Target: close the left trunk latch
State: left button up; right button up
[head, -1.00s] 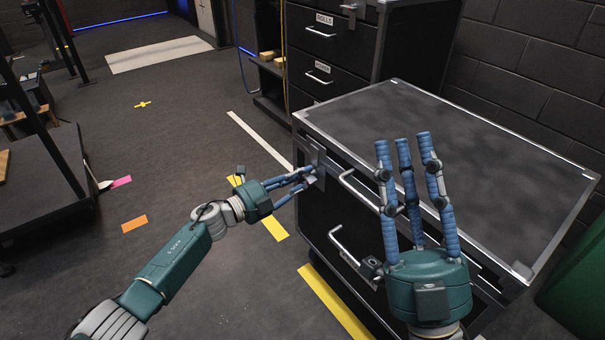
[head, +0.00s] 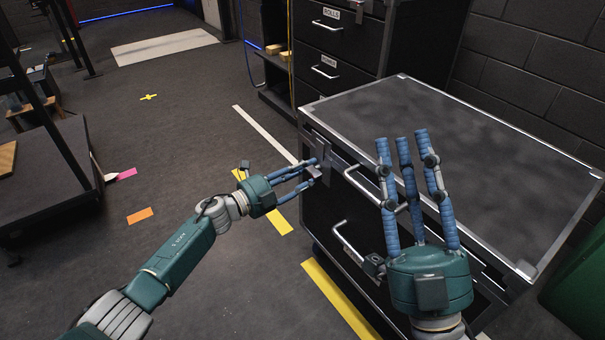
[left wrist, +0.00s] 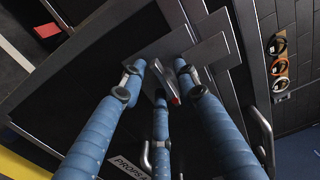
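The dark trunk (head: 460,125) with metal edges stands at the right in the head view. Its left latch (head: 322,148) is a grey plate near the top of the front face. In the left wrist view, the latch plate (left wrist: 212,48) has a small lever with a red part (left wrist: 176,99) sticking out from it. My left gripper (head: 312,170) is at this latch, its blue fingers apart around the lever; contact is unclear. In the left wrist view its fingers (left wrist: 162,80) also stand apart. My right gripper (head: 404,138) is open and empty, fingers pointing up, in front of the trunk.
Metal handles (head: 360,184) stick out from the trunk's front between my grippers. Another latch piece (head: 374,264) is near the lower handle. A drawer cabinet (head: 335,45) stands behind the trunk. The floor to the left of the trunk is mostly clear, with yellow tape (head: 340,300).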

pick_arm(q)
jog(key=v, duration=1.2)
jog(key=shift+a+f, duration=0.1)
jog(key=shift+a, duration=0.05)
